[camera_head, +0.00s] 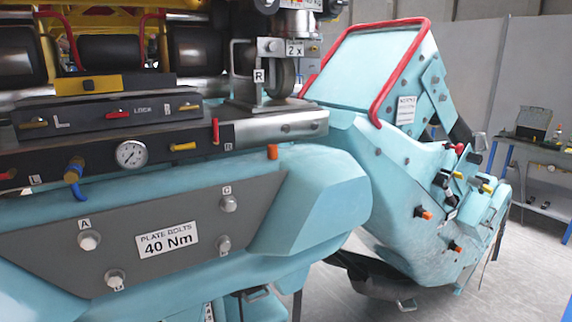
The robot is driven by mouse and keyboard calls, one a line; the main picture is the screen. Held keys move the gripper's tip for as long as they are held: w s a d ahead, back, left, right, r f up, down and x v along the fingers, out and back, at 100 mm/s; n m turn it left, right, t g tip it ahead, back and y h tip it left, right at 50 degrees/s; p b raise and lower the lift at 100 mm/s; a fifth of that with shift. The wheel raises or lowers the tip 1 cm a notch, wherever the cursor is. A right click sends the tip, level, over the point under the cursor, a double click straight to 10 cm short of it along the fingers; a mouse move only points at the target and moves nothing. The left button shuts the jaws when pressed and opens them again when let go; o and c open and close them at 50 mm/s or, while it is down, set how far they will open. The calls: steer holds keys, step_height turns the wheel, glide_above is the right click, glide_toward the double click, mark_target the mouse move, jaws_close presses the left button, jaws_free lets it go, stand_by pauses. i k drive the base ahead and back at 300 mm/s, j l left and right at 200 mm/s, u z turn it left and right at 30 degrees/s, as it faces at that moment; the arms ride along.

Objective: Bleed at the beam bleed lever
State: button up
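A dark beam (150,135) runs across the left of the head view on a light-blue train chassis. A red handle (8,174) shows at the far left edge. On the panel above are two more yellow levers (33,123) (188,107) and a red lever (118,114) beside the word LOCK. I cannot read which lever is the bleed lever. My gripper is not in view.
A grey plate (130,245) with bolts and a "PLATE BOLTS 40 Nm" sign is below the beam. A workbench (545,150) is at the far right. Grey floor (530,270) is open at the lower right.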

mark_target(173, 148)
steer(key=u, duration=1.25)
